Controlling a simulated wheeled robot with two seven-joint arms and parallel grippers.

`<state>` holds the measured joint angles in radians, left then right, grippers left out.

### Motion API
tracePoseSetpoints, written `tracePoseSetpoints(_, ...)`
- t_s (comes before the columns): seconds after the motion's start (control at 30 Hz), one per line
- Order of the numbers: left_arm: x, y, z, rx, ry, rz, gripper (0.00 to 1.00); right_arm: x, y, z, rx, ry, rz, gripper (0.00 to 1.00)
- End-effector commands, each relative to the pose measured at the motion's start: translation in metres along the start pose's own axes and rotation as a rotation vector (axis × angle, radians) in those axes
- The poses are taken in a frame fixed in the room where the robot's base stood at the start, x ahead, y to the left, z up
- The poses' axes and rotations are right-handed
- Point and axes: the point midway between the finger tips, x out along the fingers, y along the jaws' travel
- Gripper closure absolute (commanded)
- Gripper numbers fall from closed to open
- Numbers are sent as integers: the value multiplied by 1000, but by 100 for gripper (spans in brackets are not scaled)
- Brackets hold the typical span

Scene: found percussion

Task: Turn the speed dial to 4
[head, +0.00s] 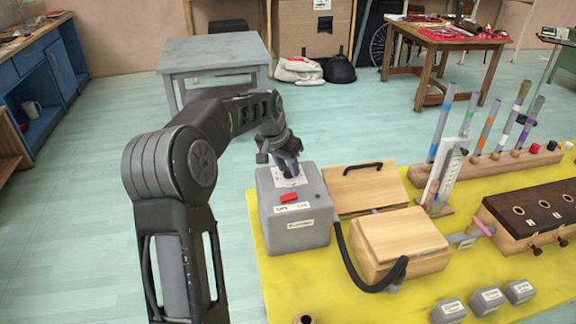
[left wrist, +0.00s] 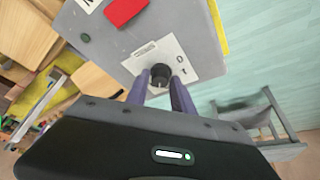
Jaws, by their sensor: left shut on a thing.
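A grey box (head: 292,228) stands on the yellow mat, with a red button (head: 289,197) and white labels on it. On its top is a white plate with the black dial (left wrist: 161,72), seen in the left wrist view. The plate (left wrist: 182,62) shows a few dark marks right of the dial; the rest of its scale is hidden or too small to read. My left gripper (head: 287,171) reaches down to the box top. In the left wrist view its two purple fingers (left wrist: 159,86) are shut on the dial, one on each side. My right gripper is not in view.
Wooden boxes (head: 403,240) and a black hose (head: 358,266) sit right of the grey box on the yellow mat (head: 345,305). Coloured tubes in a wooden rack (head: 500,165) and small grey blocks (head: 487,300) stand farther right. A grey table (head: 212,50) stands behind.

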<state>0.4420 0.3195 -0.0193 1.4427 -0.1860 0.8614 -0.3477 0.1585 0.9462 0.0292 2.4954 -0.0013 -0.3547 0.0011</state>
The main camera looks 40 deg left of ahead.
Motion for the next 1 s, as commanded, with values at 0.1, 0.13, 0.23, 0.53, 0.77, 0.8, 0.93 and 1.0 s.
tracePoseSetpoints(0.1, 0, -2, 0, 84, 0, 36, 100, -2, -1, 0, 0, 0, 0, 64)
tracePoseSetpoints(0.13, 0, -2, 0, 106, -1, 46, 100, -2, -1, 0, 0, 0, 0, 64)
tracePoseSetpoints(0.23, 0, -2, 0, 180, -1, 76, 100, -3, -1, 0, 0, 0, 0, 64)
tracePoseSetpoints(0.53, 0, -3, 0, 342, -1, 143, 100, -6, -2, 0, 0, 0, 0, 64)
tracePoseSetpoints(0.77, 0, -3, 0, 388, -1, 161, 100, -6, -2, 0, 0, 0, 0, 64)
tracePoseSetpoints(0.8, 0, -3, 0, 390, -1, 162, 100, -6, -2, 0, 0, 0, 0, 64)
tracePoseSetpoints(0.93, 0, -3, 0, 392, -1, 163, 100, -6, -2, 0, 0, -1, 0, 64)
tracePoseSetpoints(1.0, 0, -3, 0, 391, -1, 162, 100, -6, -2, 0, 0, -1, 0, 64)
